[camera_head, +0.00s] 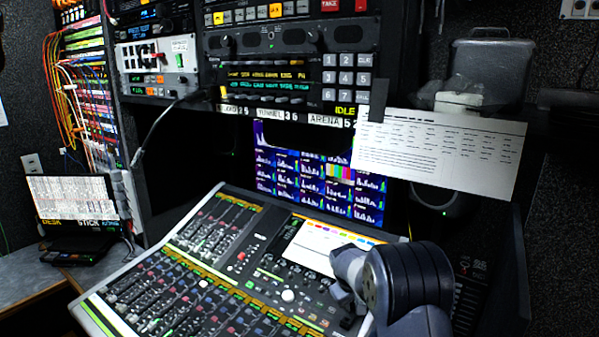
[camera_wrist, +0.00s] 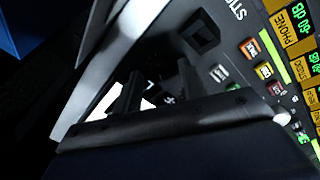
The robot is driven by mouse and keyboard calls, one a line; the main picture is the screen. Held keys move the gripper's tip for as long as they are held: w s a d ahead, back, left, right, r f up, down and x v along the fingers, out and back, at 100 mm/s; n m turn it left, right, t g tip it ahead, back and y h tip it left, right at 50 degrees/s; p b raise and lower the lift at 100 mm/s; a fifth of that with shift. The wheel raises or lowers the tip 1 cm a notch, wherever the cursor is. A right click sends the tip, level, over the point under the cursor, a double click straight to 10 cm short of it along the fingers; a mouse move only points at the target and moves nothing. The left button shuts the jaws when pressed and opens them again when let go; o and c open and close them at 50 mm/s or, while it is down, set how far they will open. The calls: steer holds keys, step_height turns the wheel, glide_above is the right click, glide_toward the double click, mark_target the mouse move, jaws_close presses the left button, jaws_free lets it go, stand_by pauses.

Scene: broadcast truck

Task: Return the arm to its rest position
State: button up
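My gripper (camera_wrist: 157,82) shows in the wrist view as two short dark fingers, set apart with nothing between them. It is close above a dark panel with small coloured buttons (camera_wrist: 262,70). In the head view my grey arm (camera_head: 405,280) is at the lower right, over the right part of the mixing console (camera_head: 175,290). The fingertips are hard to make out there, partly hidden by my own arm links.
A screen of meters (camera_head: 275,165) and a hanging paper sheet (camera_head: 440,155) stand behind the console. An equipment rack (camera_head: 290,45) is above. Cables (camera_head: 65,90) hang at the left. A small desk display (camera_head: 72,197) stands at the left, with some bare desk in front.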

steer(key=b+v, duration=0.2)
steer(key=v, duration=0.8)
steer(key=p+x, duration=0.2)
steer(key=x, duration=0.8)
steer(key=shift+f, duration=0.1)
steer(key=shift+m, duration=0.6)
steer(key=m+p, duration=0.1)
steer(key=m, duration=0.3)
steer(key=shift+d+m, duration=0.1)
steer(key=shift+m, duration=0.3)
steer(key=m+p, duration=0.1)
steer(key=m, duration=0.1)
steer(key=m+p, duration=0.1)
steer(key=m, duration=0.1)
steer(key=m+p, duration=0.1)
steer(key=shift+r+m, duration=0.3)
steer(key=shift+m, duration=0.1)
steer(key=b+v, duration=0.2)
steer(key=v, duration=0.7)
steer(key=shift+r, duration=0.35)
steer(key=shift+s, duration=0.15)
